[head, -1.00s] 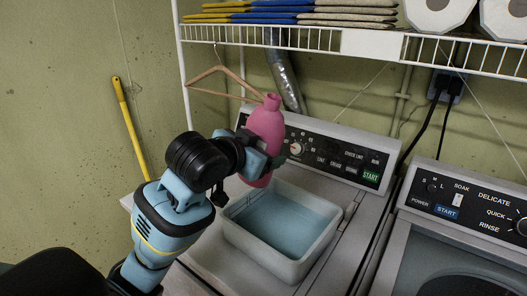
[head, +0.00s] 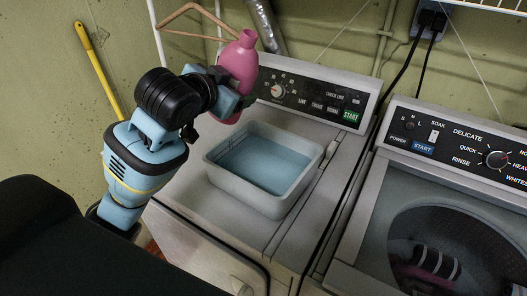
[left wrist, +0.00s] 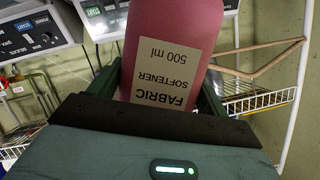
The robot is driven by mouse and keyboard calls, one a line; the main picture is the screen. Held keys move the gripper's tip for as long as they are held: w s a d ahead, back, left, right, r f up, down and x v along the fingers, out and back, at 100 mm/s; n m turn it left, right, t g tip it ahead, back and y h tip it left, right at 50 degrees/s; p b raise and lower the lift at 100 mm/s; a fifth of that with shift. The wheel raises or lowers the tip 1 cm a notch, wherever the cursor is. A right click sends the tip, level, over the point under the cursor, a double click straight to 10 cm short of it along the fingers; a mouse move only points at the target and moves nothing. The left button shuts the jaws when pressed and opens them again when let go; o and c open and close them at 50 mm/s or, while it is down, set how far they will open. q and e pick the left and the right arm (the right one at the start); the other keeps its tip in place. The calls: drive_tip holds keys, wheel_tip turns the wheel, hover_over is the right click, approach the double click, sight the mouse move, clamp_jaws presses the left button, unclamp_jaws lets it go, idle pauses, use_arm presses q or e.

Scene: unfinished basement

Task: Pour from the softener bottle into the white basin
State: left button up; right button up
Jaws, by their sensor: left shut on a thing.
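The pink softener bottle (head: 240,62) is held by my left gripper (head: 233,90) above the back left corner of the basin. It looks nearly upright, with a slight tilt to the right at its neck. In the left wrist view the bottle (left wrist: 205,30) sits between the two fingers, its "FABRIC SOFTENER 500 ml" label facing the camera. The white basin (head: 262,198) stands on top of the left machine and holds bluish liquid. No stream shows from the bottle. My right gripper is not in view.
The basin's machine (head: 185,215) has a raised control panel (head: 310,92) behind it. A washer with a round opening (head: 430,235) stands at right, dark and striped items inside. A wooden hanger (head: 190,22) hangs behind the bottle. A yellow pole (head: 98,70) leans on the wall.

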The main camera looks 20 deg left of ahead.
use_arm(q)
drive_tip(key=shift+a+m+y, duration=0.3)
drive_tip(key=shift+a+m, duration=0.1)
drive_tip(key=shift+a, duration=0.15)
drive_tip(key=shift+a, duration=0.1)
drive_tip(key=shift+a+m, duration=0.4)
drive_tip(key=shift+f, duration=0.1)
drive_tip(key=shift+w+a+f+m+y, duration=0.1)
drive_tip(key=shift+a+m+y, duration=0.3)
drive_tip(key=shift+a, duration=0.05)
drive_tip(key=shift+a+f+m, duration=0.15)
drive_tip(key=shift+a+m, duration=0.25)
drive_tip(key=shift+t, duration=0.3)
